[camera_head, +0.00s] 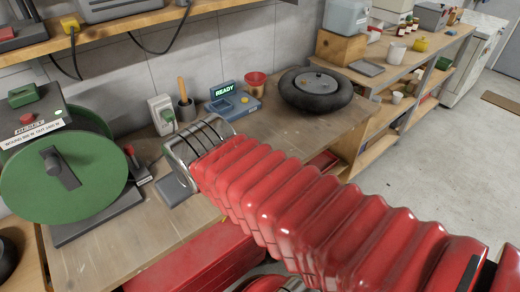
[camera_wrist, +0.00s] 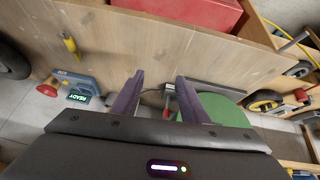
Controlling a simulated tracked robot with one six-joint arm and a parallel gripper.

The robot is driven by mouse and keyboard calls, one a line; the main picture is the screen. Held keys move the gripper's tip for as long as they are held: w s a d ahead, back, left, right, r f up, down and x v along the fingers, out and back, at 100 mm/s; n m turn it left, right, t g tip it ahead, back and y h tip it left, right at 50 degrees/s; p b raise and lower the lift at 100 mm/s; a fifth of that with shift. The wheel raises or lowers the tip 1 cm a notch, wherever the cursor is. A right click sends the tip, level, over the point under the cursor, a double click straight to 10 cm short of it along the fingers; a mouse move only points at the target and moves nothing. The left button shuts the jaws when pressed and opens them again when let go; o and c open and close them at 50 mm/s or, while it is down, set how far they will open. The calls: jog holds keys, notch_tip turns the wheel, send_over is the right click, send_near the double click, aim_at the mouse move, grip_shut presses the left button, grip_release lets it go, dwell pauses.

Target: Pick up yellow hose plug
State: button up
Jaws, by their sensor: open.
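In the wrist view a small yellow piece with a grey end (camera_wrist: 70,43) lies on the wooden bench, left of my gripper. It looks like the hose plug, but it is too small to be certain. My gripper (camera_wrist: 159,88) is open, with two dark purplish fingers apart and nothing between them. The yellow piece is well outside the fingers. In the head view my red arm covers part of the bench, and I cannot make out this piece there. A yellow connector on a black cable (camera_head: 70,25) sits at the upper shelf's edge.
A green reel (camera_head: 62,172) stands at the bench's left. A device reading READY (camera_head: 236,104), a red funnel (camera_head: 255,82) and a black tyre (camera_head: 315,88) stand along the back. A red box (camera_wrist: 190,12) is at the top of the wrist view. Bare bench (camera_wrist: 120,38) lies between.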

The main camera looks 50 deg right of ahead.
jog(key=w+d+f+t+h, duration=0.1)
jog(key=w+d+f, duration=0.15)
jog(key=d, duration=0.65)
jog(key=w+d+f+t+h, duration=0.1)
jog(key=w+d+h, duration=0.15)
jog(key=d, duration=0.55)
jog(key=w+d+f+t+h, duration=0.1)
jog(key=w+d+f, duration=0.15)
jog(key=d, duration=0.65)
jog(key=s+d+f, duration=0.1)
jog(key=d+f, duration=0.1)
jog(key=s+d+f+t+y, duration=0.1)
jog(key=d+f, duration=0.1)
jog(key=s+d+f+t, duration=0.1)
jog(key=d+f, duration=0.1)
jog(key=f, duration=0.1)
jog(key=shift+s+d+y, duration=0.1)
jog(key=shift+d+y, duration=0.05)
jog(key=shift+y, duration=0.2)
jog(key=s, duration=0.1)
jog(key=s+f+t+y, duration=0.1)
jog(key=s+f+t, duration=0.1)
jog(key=shift+s+f, duration=0.25)
jog(key=shift+s, duration=0.1)
jog(key=s+t, duration=0.1)
jog(key=s+a+t+y, duration=0.1)
jog(key=s, duration=0.1)
jog(key=shift+s+a+f+m+t+y, duration=0.15)
jog(key=shift+s+a+m+t+y, duration=0.05)
jog(key=shift+s+m+t+y, duration=0.1)
